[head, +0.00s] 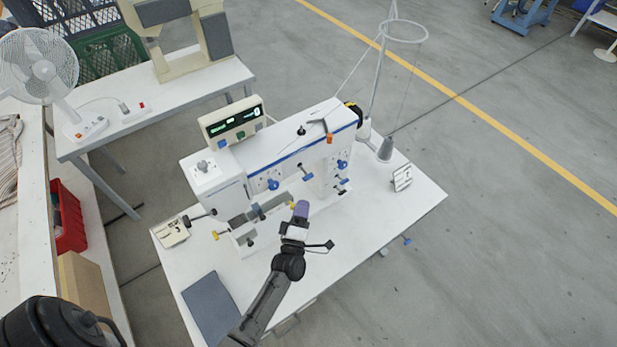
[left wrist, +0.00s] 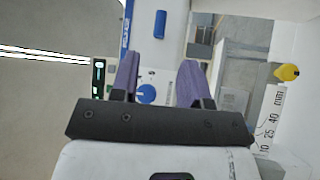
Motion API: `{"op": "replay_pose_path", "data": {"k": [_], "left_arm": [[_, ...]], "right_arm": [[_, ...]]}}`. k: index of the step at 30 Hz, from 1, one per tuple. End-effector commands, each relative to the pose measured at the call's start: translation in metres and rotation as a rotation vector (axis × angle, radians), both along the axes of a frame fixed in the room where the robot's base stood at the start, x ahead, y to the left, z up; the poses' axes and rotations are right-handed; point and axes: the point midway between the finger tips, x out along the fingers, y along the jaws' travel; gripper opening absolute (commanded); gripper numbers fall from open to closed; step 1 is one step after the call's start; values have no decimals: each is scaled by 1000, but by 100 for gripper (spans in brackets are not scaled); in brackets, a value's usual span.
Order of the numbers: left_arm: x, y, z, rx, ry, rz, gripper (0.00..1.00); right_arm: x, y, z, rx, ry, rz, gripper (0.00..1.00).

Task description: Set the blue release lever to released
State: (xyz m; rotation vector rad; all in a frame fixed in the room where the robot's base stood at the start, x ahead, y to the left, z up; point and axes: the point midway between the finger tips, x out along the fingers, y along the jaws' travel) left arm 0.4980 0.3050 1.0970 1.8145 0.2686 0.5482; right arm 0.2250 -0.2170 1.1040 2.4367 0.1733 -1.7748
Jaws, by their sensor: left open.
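A display box (head: 232,120) tops the press. A yellow knob (left wrist: 287,72) and a printed scale are at the wrist view's right. A grey mat (head: 210,305) lies at the table's front left. A thread cone (head: 385,150) stands right of the press. The table's front right is mostly clear.

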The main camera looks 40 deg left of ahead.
Motion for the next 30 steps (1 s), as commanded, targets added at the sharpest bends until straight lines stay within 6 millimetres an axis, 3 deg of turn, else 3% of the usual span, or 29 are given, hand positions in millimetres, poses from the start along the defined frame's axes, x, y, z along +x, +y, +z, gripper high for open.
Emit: {"op": "replay_pose_path", "data": {"k": [6, 15, 30], "left_arm": [[38, 19, 9, 1, -2, 0, 42], [75, 38, 19, 1, 0, -1, 42], [90, 46, 23, 1, 3, -1, 42]], "right_arm": [[0, -2, -8, -7, 0, 4, 67], [0, -2, -18, -8, 0, 5, 67], [0, 0, -21, 2, -1, -2, 67]]}}
